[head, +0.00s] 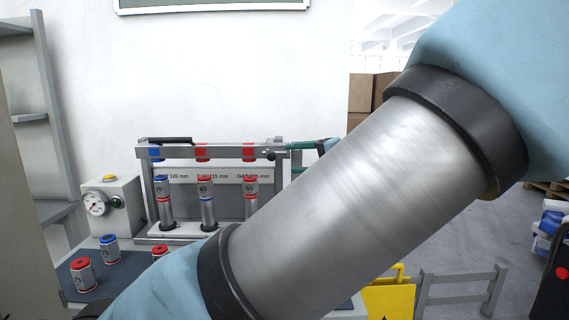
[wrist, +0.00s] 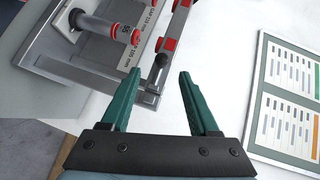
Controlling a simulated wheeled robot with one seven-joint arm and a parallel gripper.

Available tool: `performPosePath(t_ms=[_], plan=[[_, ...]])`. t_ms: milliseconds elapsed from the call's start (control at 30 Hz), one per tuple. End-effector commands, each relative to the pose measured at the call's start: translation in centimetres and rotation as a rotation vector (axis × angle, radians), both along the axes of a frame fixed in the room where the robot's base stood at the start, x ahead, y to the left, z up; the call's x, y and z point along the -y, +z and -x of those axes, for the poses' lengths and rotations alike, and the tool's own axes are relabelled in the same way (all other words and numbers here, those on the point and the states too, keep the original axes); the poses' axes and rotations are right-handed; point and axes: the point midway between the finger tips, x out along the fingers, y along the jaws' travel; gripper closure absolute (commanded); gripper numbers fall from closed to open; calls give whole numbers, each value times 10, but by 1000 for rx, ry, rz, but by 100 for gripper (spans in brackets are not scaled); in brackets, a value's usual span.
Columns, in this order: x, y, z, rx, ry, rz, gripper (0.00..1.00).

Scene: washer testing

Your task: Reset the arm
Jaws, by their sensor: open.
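My gripper (wrist: 154,100) shows in the wrist view with two green fingers spread apart and nothing between them. In the head view only a green part of my gripper (head: 305,145) shows, at the right end of the test rack; my arm hides the rest. The grey test rack (head: 240,175) holds several upright silver cylinders with red or blue bands. In the wrist view the rack (wrist: 100,72) is tilted at the upper left, beyond the left finger, with one red-banded cylinder (wrist: 105,27) in sight.
A gauge box (head: 112,205) stands left of the rack. Loose cylinders (head: 82,275) stand on a dark mat at lower left. A framed board hangs on the wall (wrist: 285,95). A yellow sign (head: 390,298) and a grey rail (head: 460,285) are at lower right.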

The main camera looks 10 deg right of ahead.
Motion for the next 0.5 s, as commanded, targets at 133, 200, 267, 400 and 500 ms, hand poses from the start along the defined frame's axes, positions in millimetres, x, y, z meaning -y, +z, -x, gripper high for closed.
performPosePath(t_ms=[133, 200, 267, 400, 500], plan=[[-44, -37, -10, -120, 86, 41, 39], [-73, -64, -11, -213, 145, 82, 39], [-98, -88, -8, -296, 196, 126, 39], [-145, -134, 9, -470, 298, 248, 39], [-169, -159, 26, -573, 358, 350, 39]])
